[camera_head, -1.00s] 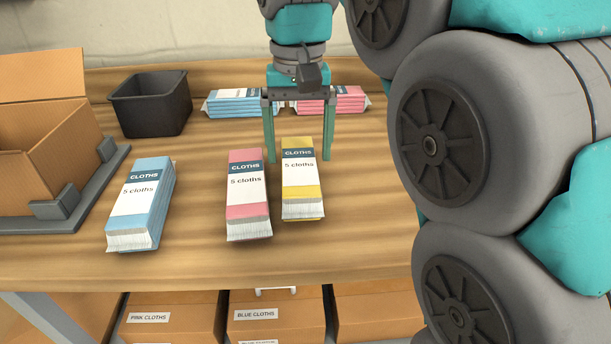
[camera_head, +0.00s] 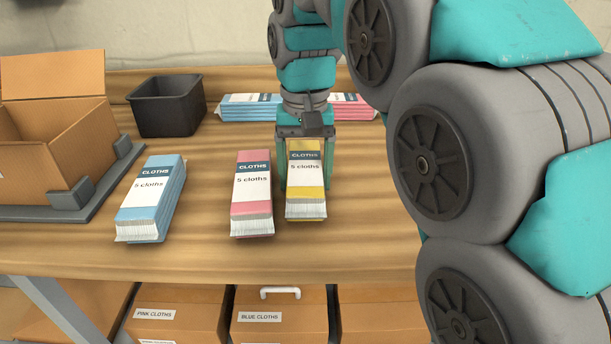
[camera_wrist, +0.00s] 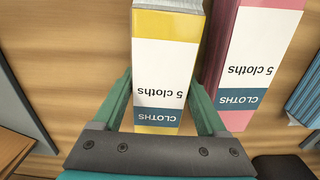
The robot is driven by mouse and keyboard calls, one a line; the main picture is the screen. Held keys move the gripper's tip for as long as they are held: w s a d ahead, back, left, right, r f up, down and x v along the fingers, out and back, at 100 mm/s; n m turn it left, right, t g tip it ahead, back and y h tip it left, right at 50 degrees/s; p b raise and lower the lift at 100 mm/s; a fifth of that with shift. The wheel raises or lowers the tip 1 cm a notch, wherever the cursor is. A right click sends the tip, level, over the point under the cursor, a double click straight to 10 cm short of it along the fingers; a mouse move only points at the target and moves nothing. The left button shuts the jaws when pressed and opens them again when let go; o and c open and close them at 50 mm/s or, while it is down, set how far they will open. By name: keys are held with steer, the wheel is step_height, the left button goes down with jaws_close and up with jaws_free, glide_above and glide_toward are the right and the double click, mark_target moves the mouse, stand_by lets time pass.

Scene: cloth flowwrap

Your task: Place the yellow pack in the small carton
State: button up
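The yellow pack (camera_head: 305,181) lies on the table, rightmost of the three front packs. My gripper (camera_head: 308,185) is lowered over its far end, with one finger on each side. In the wrist view my gripper (camera_wrist: 163,95) has its fingers spread along both long sides of the yellow pack (camera_wrist: 165,58). The left finger stands close to the pack, and I cannot tell whether either finger touches it. The small carton (camera_head: 50,140) stands open at the left of the table, its back flap raised. Its inside bottom is hidden.
A pink pack (camera_head: 252,195) lies close to the left of the yellow one, with a blue pack (camera_head: 152,200) further left. A black bin (camera_head: 166,105) stands behind. More blue packs (camera_head: 250,107) and pink packs (camera_head: 352,107) lie at the back. A grey tray (camera_head: 110,180) borders the carton.

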mark_target(305, 166)
steer(key=c, duration=0.8)
steer(key=shift+c, duration=0.2)
steer(key=shift+r, duration=0.15)
steer(key=shift+r+b, duration=0.3)
steer(key=shift+r, duration=1.25)
steer(key=s+d, duration=0.1)
steer(key=s, duration=0.4)
steer(key=s+d+r+b, duration=0.1)
steer(key=s, duration=0.9)
steer(key=shift+s+d+r, duration=0.3)
steer(key=shift+s+d, duration=0.1)
